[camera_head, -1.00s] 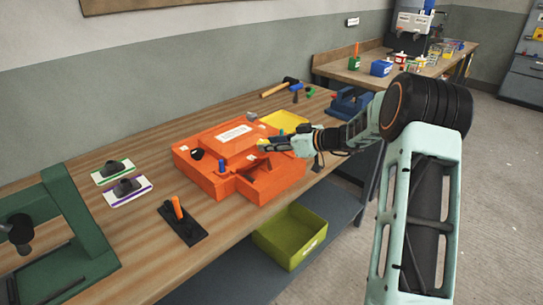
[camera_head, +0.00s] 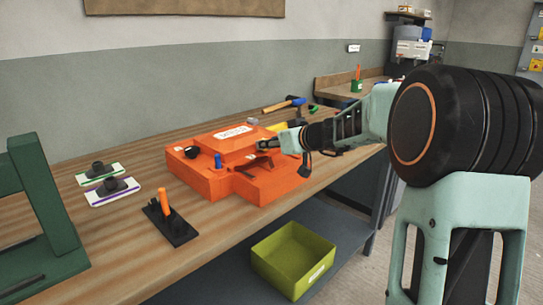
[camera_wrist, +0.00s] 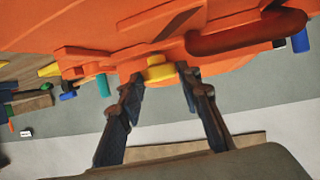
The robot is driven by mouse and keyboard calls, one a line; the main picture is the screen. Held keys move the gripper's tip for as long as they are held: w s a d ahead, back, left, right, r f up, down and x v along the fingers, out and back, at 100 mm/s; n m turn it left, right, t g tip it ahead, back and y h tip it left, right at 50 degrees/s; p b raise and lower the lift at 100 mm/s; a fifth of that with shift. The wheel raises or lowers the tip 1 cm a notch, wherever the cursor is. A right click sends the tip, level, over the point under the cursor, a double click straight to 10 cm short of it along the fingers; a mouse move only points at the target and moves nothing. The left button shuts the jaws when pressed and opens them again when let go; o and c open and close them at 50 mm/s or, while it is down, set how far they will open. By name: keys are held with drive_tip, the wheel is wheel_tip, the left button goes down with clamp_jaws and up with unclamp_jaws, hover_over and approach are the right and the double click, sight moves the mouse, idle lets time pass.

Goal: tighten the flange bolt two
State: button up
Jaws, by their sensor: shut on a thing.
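The orange mould (camera_head: 220,185) stands on the wooden bench with a white label on its raised top. My gripper (camera_head: 268,143) is at its upper right part in the head view, pointing left. In the wrist view my gripper (camera_wrist: 162,78) has its two fingertips on either side of a yellow bolt head (camera_wrist: 158,69) at the mould's edge, and is shut on it. A blue bolt (camera_head: 218,161) stands upright on the mould's near side. The pictures do not show which bolt is number two. My fingers and wrist hide part of the mould.
An orange-handled tool on a black base (camera_head: 167,217) stands near the front edge. A green frame (camera_head: 45,210) is at the left. A hammer (camera_head: 282,105) lies behind the mould. An olive bin (camera_head: 294,260) sits on the lower shelf.

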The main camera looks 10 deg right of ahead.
drive_tip(key=shift+s+a+m+t+h+b, duration=0.15)
drive_tip(key=shift+m+h+b, duration=0.45)
drive_tip(key=shift+b, duration=0.4)
drive_tip(key=shift+w+a+m+t+h+b, duration=0.15)
drive_tip(key=shift+m+h+b, duration=0.35)
drive_tip(key=shift+h+b, duration=0.35)
drive_tip(key=shift+s+d, duration=0.1)
drive_tip(key=o, duration=1.2)
drive_tip(key=shift+c, duration=0.2)
drive_tip(key=shift+v, duration=3.8)
drive_tip(key=shift+d, duration=0.1)
